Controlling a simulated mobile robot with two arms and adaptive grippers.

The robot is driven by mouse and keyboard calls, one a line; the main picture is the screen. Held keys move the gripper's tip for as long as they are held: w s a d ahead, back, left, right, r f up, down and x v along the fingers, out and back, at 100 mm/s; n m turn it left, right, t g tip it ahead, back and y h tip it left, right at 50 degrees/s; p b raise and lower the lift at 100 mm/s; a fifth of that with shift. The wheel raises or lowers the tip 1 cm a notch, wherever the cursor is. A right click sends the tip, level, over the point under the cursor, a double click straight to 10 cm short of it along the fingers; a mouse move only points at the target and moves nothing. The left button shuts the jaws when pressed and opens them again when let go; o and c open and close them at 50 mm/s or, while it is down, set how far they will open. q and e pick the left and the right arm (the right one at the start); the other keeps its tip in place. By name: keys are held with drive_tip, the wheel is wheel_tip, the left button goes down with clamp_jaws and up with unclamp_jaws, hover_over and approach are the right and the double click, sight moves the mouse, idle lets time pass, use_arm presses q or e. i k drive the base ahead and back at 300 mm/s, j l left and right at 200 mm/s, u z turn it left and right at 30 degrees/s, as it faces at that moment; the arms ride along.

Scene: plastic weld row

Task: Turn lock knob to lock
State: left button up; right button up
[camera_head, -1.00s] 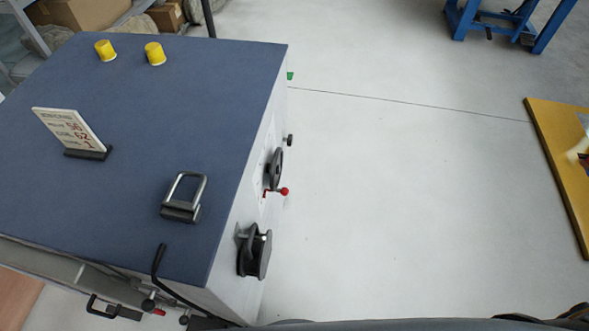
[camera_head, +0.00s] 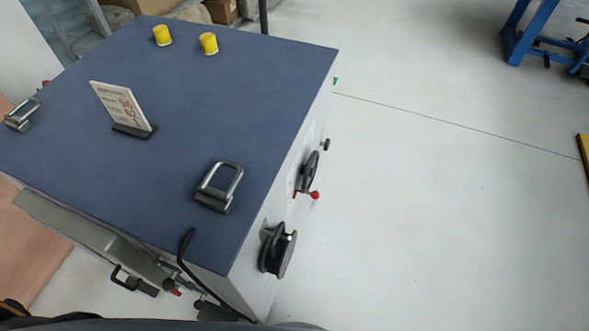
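A blue-topped machine cabinet (camera_head: 150,190) fills the left half of the head view. Its right side carries a small black knob (camera_head: 326,144), a dark handwheel (camera_head: 309,172) with a red-ended crank (camera_head: 314,195), and a black spool-like part (camera_head: 279,250). Low on its front are a black handle (camera_head: 133,282), a small dark knob (camera_head: 200,304) and a red-tipped part (camera_head: 175,292). I cannot tell which of these is the lock knob or how it is turned. Neither gripper can be made out, and my own body hides the bottom edge.
On the cabinet top are two yellow caps (camera_head: 162,36) (camera_head: 208,43), a sign (camera_head: 120,106) and two metal loop handles (camera_head: 219,187) (camera_head: 22,115). A blue frame (camera_head: 540,35) stands far right. A yellow edge (camera_head: 584,155) shows at right. The grey floor (camera_head: 440,210) between is clear.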

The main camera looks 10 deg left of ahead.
sight(326, 145)
drive_tip(key=i+l, duration=0.1)
drive_tip(key=l, duration=0.15)
drive_tip(key=i+l+u, duration=0.1)
drive_tip(key=u, duration=0.5)
drive_tip(key=i+l+u, duration=0.25)
drive_tip(key=l, duration=0.4)
drive_tip(key=l+u, duration=0.3)
drive_tip(key=l, duration=0.35)
drive_tip(key=i+l+u, duration=0.1)
drive_tip(key=l+u, duration=0.15)
drive_tip(key=l, duration=0.5)
